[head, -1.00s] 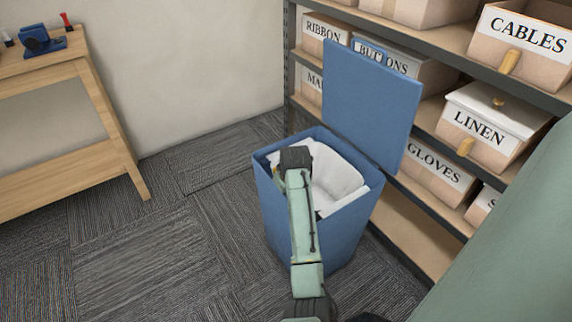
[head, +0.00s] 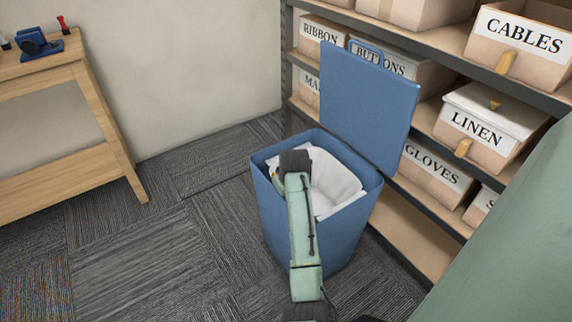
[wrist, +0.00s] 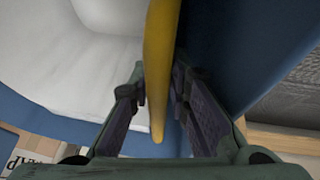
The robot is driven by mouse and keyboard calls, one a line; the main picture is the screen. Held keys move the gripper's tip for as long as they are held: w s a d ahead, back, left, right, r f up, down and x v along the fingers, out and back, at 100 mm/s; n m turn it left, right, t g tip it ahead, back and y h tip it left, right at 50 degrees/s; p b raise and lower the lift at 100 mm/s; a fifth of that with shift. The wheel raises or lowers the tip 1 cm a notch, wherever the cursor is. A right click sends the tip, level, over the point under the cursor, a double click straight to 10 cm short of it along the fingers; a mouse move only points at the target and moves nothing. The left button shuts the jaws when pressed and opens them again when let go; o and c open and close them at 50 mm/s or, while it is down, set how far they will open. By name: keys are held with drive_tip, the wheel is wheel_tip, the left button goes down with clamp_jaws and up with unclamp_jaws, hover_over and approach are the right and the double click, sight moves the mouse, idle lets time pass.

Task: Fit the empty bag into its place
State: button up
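The white bag (head: 335,181) sits inside the blue bin (head: 330,238). Its white sheet (wrist: 75,75) also shows on the left of the wrist view. A yellow strip (wrist: 159,75), seemingly part of the bag, runs along a blue bin wall (wrist: 225,45). My gripper (wrist: 159,80) has a finger on each side of the strip, very near it; whether they press on it I cannot tell. In the head view my arm reaches over the bin's near left side, and its wrist hides the fingertips and part of the bag.
The bin's blue lid (head: 366,105) stands open at the back, close to the shelf (head: 405,222) with labelled boxes such as the linen box (head: 470,150). A wooden table (head: 105,115) stands at the left. The carpet (head: 150,250) between table and bin is clear.

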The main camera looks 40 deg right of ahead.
drive_tip(key=shift+w+a+f, duration=0.1)
drive_tip(key=shift+a+f, duration=0.25)
drive_tip(key=shift+a, duration=0.3)
wheel_tip(320, 180, up, 20)
drive_tip(key=p, duration=0.9)
drive_tip(key=shift+d+r, duration=0.2)
drive_tip(key=shift+d, duration=0.15)
